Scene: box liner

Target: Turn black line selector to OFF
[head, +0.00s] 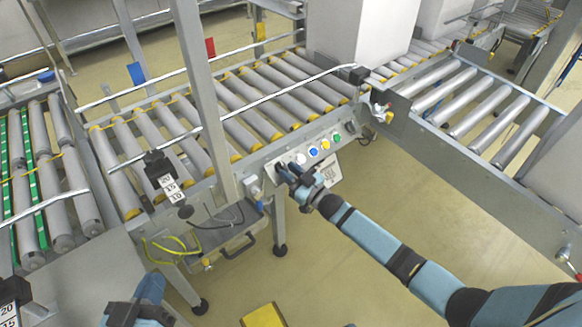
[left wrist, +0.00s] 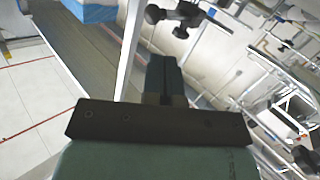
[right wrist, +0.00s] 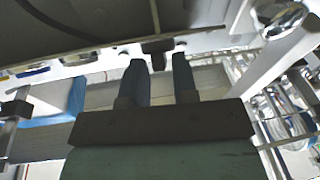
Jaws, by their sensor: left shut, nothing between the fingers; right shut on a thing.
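The black line selector (right wrist: 157,47) shows in the right wrist view as a small dark knob between my right fingertips. In the head view it is hidden by my right gripper (head: 284,172), which is at the left end of the button row on the conveyor's side rail. My right gripper is shut on the selector, one finger on each side. The selector's marks and the setting it points to cannot be read. My left gripper (left wrist: 163,78) is shut and empty, with its fingers together. In the head view, my left arm is low at the bottom left, away from the panel.
White (head: 300,158), blue (head: 313,151), yellow (head: 325,144) and green (head: 337,137) buttons sit right of my right gripper. A grey upright post (head: 205,100) stands to its left. Roller conveyors (head: 255,95) run behind. Floor is open in front, with a yellow object (head: 263,316) at the bottom.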

